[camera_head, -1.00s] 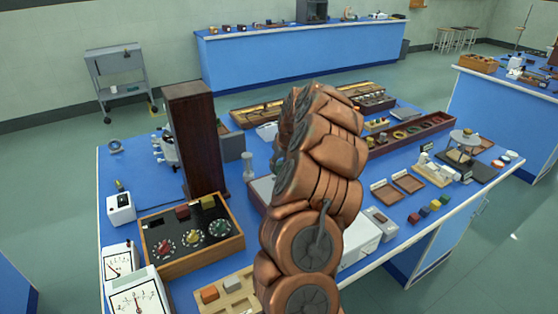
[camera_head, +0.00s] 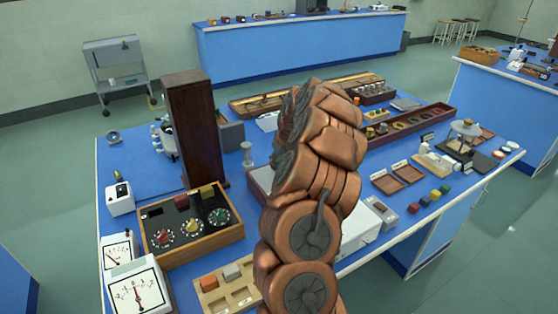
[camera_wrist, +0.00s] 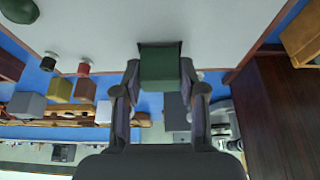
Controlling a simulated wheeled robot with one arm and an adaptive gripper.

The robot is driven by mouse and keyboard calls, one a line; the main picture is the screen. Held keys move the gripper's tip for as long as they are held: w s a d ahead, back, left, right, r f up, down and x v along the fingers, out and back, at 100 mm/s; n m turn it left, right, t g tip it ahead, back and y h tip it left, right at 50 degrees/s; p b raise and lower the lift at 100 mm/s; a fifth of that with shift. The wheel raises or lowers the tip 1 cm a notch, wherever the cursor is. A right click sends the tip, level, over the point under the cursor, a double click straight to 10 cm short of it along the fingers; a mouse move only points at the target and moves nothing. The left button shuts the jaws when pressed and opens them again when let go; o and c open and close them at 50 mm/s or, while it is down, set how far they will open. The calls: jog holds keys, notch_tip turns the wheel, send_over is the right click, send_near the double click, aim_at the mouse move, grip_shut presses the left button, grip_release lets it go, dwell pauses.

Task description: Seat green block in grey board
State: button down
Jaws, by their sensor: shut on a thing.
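The green block (camera_wrist: 160,67) is held between the two fingers of my gripper (camera_wrist: 160,85) in the wrist view. My gripper is shut on it from both sides. A wide pale grey surface (camera_wrist: 205,25) fills the top of that view beyond the block; I cannot tell whether it is the grey board, or whether the block touches it. In the head view my copper-coloured arm hides the block and most of the gripper. I cannot surely pick out the grey board there.
The blue bench (camera_head: 130,165) is crowded. A tall dark wooden column (camera_head: 192,130) and a knobbed panel box (camera_head: 190,235) stand left of my arm. A wooden tray with blocks (camera_head: 213,303) is in front. Small coloured blocks (camera_head: 425,201) lie at the right.

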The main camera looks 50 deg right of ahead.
jog(key=shift+a+f, duration=0.1)
jog(key=shift+f, duration=0.25)
jog(key=c, duration=1.1)
grip_release()
jog(key=shift+o, duration=1)
jog(key=o, duration=0.3)
jog(key=shift+r, duration=0.1)
jog(key=shift+r, duration=0.2)
jog(key=v, duration=1.1)
jog(key=shift+s+r, duration=0.1)
jog(key=shift+r, duration=0.2)
